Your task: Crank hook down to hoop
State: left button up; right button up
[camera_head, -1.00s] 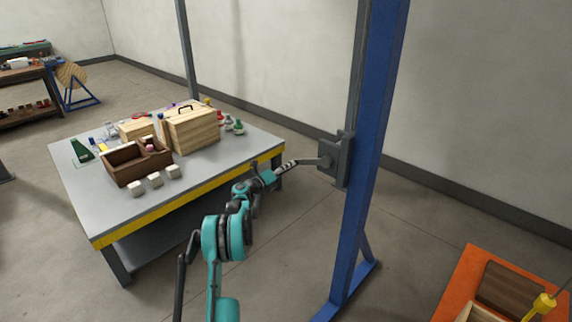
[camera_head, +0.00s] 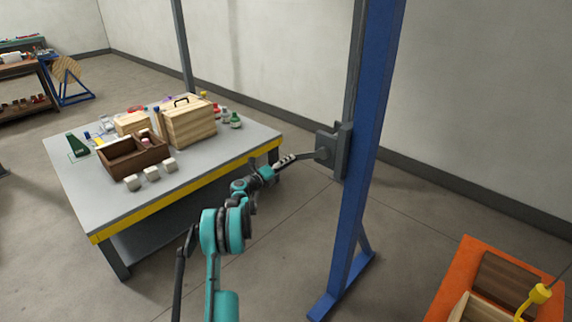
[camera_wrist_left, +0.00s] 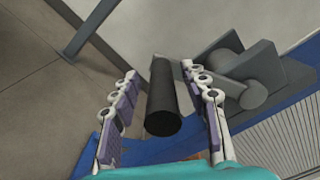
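The crank (camera_head: 322,154) sits on a grey box fixed to the blue post, its arm pointing left in the head view. In the left wrist view its black cylindrical handle (camera_wrist_left: 163,100) lies between the two fingers of my left gripper (camera_wrist_left: 166,108). The fingers stand apart with a gap on both sides of the handle. My left gripper (camera_head: 287,160) is at the crank's left end in the head view. A yellow hook (camera_head: 540,294) hangs on a thin line over the orange table at bottom right. I cannot make out the hoop. My right gripper is not in view.
The blue post (camera_head: 364,150) stands on a wide foot on the floor. A grey table (camera_head: 85,200) with a yellow edge holds wooden boxes, white blocks and bottles. The orange table (camera_head: 447,285) carries a wooden crate (camera_head: 478,308) and a dark board (camera_head: 507,278).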

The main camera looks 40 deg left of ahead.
pick_arm(q)
jog(key=s, duration=1.2)
jog(key=shift+a, duration=0.45)
jog(key=shift+s, duration=0.1)
dwell(0.8)
